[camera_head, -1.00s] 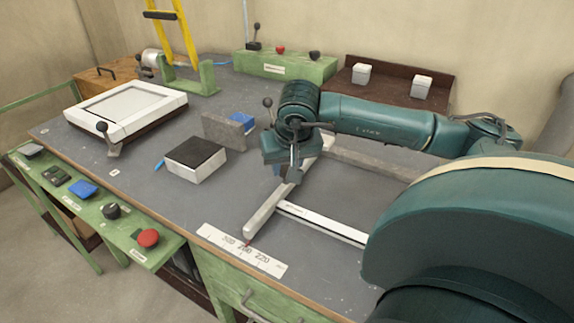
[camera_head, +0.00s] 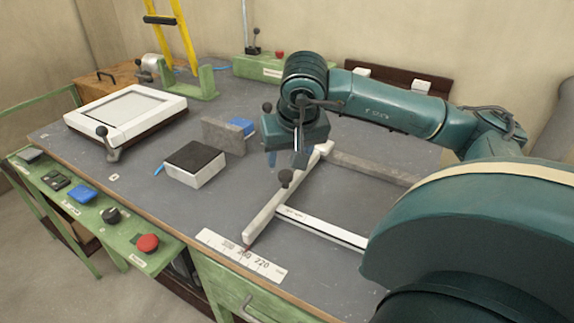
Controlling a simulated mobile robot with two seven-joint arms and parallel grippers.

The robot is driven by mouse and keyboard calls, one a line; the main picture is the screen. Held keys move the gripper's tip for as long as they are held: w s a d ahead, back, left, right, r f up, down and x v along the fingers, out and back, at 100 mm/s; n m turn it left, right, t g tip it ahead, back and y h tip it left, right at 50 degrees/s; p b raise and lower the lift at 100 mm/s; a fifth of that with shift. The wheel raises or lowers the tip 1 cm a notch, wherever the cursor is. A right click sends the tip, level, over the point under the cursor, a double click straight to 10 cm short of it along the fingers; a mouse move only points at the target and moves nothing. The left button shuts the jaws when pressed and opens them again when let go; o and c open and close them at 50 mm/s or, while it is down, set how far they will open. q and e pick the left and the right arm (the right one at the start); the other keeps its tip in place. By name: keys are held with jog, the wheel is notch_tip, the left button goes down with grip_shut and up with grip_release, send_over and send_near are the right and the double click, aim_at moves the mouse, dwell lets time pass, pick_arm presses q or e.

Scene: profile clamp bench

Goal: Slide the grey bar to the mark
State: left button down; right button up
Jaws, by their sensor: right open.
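The light grey bar (camera_head: 266,218) lies slantwise on the bench, its near end at the white scale (camera_head: 241,256). My left gripper is out of view.
A white rail (camera_head: 322,226) and a darker grey rail (camera_head: 375,168) run right from the bar. Left of it are a black-topped block (camera_head: 195,163), a grey upright plate (camera_head: 223,136) and a white framed panel (camera_head: 125,110). The bench between block and scale is clear.

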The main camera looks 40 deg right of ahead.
jog(key=v, duration=0.7)
jog(key=shift+s+f, duration=0.1)
dwell(0.4)
